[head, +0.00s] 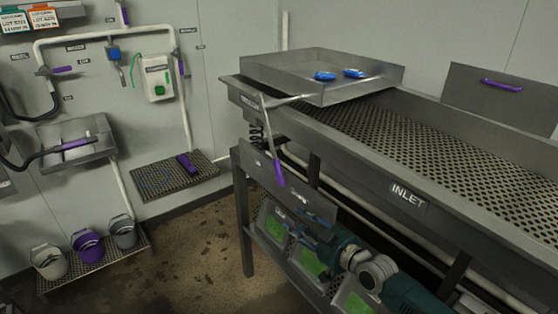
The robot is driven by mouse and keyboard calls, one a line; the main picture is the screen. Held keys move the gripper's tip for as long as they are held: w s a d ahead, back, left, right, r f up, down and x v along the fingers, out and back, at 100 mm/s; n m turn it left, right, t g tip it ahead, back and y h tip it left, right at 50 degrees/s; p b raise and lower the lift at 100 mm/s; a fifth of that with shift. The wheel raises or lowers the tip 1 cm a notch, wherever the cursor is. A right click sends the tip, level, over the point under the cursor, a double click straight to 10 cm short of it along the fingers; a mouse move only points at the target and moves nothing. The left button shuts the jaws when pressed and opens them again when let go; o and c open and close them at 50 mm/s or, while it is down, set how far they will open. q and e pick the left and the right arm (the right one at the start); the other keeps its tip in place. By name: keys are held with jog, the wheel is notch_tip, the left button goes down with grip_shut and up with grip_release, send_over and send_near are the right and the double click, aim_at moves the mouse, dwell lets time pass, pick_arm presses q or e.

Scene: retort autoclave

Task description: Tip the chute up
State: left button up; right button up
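A shallow grey metal tray (388,77), which may be the chute, sits over the left end of a long perforated trough (440,150) marked INLET. Two blue objects (325,76) lie in it. It looks about level. A thin metal lever (268,125) with a purple grip (280,174) hangs down the trough's front left end. My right gripper (303,228) is below and to the right of the purple grip, apart from it, in front of the bench frame. Its fingers look spread, with nothing between them. My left gripper is out of view.
A grey panel with a purple handle (501,85) stands behind the trough. Green-faced boxes (275,228) sit under the bench. Buckets (88,247), a wall sink and a perforated shelf (162,187) are at left. The floor between is clear.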

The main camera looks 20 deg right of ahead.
jog(key=t+y, duration=0.1)
jog(key=t, duration=0.1)
send_near(281, 169)
jog(key=b+x, duration=0.3)
jog(key=x, duration=0.6)
jog(key=shift+w+f+b, duration=0.15)
jog(key=shift+w+b, duration=0.25)
jog(key=shift+w+a, duration=0.15)
jog(key=shift+w, duration=0.3)
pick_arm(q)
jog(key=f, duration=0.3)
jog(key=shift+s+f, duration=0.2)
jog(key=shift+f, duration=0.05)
pick_arm(e)
grip_shut()
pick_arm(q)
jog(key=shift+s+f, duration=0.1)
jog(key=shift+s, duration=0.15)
